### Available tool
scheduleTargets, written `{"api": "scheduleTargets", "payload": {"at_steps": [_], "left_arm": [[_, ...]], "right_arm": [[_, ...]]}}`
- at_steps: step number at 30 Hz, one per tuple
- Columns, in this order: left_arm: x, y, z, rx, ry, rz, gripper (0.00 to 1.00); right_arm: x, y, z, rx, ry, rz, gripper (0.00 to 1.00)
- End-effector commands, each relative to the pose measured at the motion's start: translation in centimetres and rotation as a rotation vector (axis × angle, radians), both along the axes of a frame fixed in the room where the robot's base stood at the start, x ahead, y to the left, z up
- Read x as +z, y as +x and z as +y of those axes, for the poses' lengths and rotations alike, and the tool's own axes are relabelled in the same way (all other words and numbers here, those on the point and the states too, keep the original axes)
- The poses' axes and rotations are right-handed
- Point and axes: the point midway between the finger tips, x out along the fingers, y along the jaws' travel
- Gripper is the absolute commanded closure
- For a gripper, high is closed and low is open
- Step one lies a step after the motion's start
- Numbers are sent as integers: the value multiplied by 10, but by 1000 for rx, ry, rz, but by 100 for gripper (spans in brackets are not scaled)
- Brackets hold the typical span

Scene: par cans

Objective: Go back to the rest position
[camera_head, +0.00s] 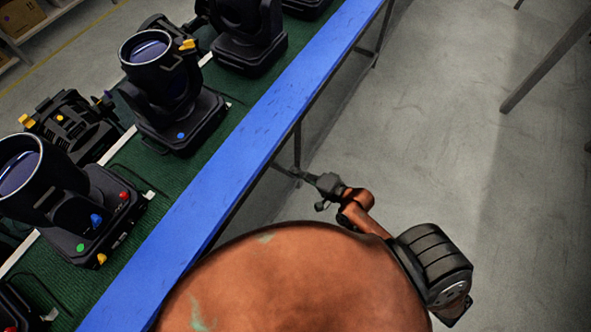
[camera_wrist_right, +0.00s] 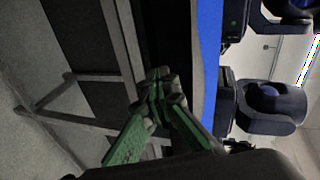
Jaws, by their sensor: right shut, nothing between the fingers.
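My right gripper (camera_head: 325,192) hangs over the floor to the right of the blue table edge in the head view, apart from the table and the lights. In the right wrist view its two green fingers (camera_wrist_right: 158,78) meet at the tips, shut and empty. My orange right arm bends beside my rounded body at the bottom of the head view. My left gripper is not in view.
A table with a green top and blue edge (camera_head: 262,125) runs diagonally on the left. Several black par cans, such as one light (camera_head: 185,105), stand on it. A table leg (camera_head: 297,148) is near my gripper. The floor (camera_head: 450,130) on the right is mostly clear.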

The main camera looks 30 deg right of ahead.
Motion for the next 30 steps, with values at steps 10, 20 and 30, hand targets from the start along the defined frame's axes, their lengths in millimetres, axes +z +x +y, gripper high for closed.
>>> {"api": "scheduleTargets", "payload": {"at_steps": [10,20,30], "left_arm": [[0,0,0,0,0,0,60],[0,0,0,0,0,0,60],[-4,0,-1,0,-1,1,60]], "right_arm": [[-1,-1,-2,-3,-2,0,100],[-10,-1,-6,-10,-19,8,100],[-192,-33,-77,-31,-402,163,100]]}}
